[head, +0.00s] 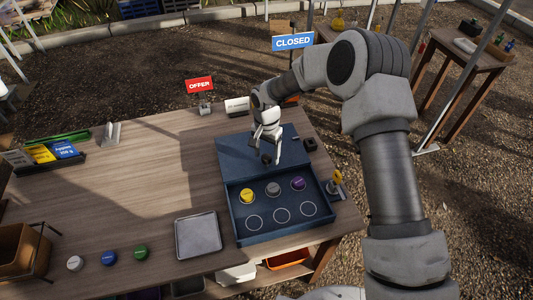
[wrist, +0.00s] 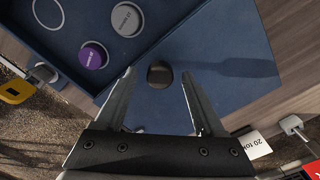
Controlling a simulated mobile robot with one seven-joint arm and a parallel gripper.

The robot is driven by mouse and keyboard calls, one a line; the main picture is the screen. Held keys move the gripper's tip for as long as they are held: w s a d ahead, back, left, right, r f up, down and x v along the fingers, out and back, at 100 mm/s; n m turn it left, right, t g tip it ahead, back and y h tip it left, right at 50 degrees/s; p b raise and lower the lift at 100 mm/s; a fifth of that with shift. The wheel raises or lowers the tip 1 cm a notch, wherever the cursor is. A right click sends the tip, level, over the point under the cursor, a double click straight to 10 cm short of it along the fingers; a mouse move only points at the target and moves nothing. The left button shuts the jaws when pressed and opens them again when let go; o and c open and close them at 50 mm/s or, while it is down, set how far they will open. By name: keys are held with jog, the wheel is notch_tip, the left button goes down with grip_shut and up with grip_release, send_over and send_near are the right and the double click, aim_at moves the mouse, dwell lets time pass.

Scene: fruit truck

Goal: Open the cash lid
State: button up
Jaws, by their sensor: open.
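The dark blue cash box (head: 236,222) stands on the right part of the wooden table. Its flat blue lid (head: 240,150) covers the back part; it also shows in the wrist view (wrist: 225,55). A round dark knob (head: 266,159) is on the lid. The front part is uncovered, with yellow, grey and purple tokens and several empty white-ringed spots. My gripper (head: 267,150) is above the lid, pointing down, by the knob. In the wrist view the fingers (wrist: 157,78) are open, and the knob (wrist: 159,74) appears between their tips. I cannot tell whether they touch it.
A grey tray (head: 198,236) lies left of the box, with several loose tokens (head: 108,257) further left. A yellow-handled tool (head: 336,183) stands at the box's right side. A red OFFER sign (head: 199,85) and a white card (head: 236,105) are behind. The table's middle is clear.

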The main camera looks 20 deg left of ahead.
notch_tip(320, 180, up, 17)
jog(key=b, duration=0.1)
jog(key=shift+r, duration=0.2)
dwell(0.5)
jog(key=s+d+r+n+t, duration=0.15)
jog(key=s+d+r, duration=0.25)
jog(key=d+r, duration=0.45)
jog(key=s+d+r+t, duration=0.2)
jog(key=s+d+r, duration=0.4)
jog(key=d, duration=0.4)
jog(key=s+d+n+t, duration=0.1)
jog(key=s+d+t, duration=0.1)
jog(key=s+d, duration=1)
jog(key=s, duration=0.2)
jog(key=shift+s+r, duration=0.4)
